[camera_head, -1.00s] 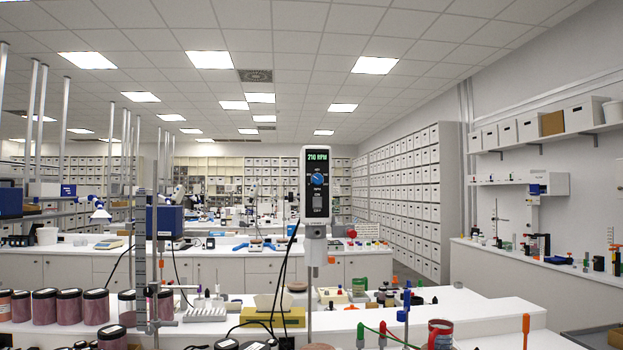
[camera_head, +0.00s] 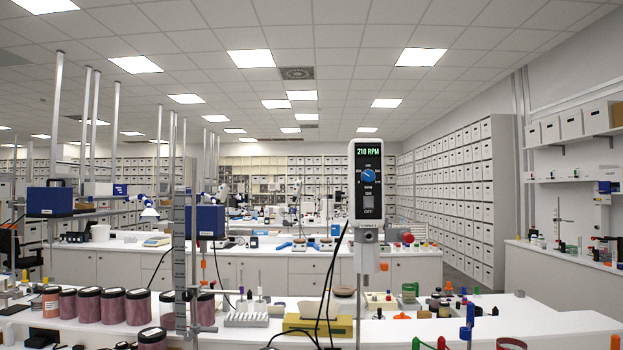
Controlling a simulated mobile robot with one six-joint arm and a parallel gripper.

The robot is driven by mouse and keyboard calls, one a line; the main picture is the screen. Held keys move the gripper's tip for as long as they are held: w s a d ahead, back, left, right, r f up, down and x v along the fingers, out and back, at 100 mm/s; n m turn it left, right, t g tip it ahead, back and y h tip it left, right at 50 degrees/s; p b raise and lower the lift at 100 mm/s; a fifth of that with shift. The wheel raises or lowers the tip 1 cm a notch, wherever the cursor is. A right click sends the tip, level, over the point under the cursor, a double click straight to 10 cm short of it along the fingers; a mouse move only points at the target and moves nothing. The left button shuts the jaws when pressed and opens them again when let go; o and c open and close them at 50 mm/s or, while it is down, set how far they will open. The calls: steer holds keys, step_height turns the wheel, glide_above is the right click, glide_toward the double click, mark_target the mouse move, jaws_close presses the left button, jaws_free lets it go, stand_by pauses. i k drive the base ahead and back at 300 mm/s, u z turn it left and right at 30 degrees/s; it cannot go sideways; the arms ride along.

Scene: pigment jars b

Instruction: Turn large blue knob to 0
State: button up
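The large blue knob (camera_head: 367,174) is on the front panel of a tall overhead stirrer (camera_head: 366,232) at right of centre in the head view. Its green display (camera_head: 368,154) reads 210 RPM. White scale marks ring the knob, but they are too small to read surely, and the pointer's exact angle is unclear. An ON/OFF switch (camera_head: 368,203) sits below the knob. The stirrer stands on the near white bench. My gripper is not in view.
Jars of dark pink pigment (camera_head: 112,306) stand on the near bench at left, close to a metal stand (camera_head: 180,240). A black cable hangs left of the stirrer over a yellow-based device (camera_head: 318,324). Coloured small items stand at right. Bare bench lies at far right.

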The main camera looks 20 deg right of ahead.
mark_target(368, 177)
steer(key=i, duration=1.1)
steer(key=z, duration=0.6)
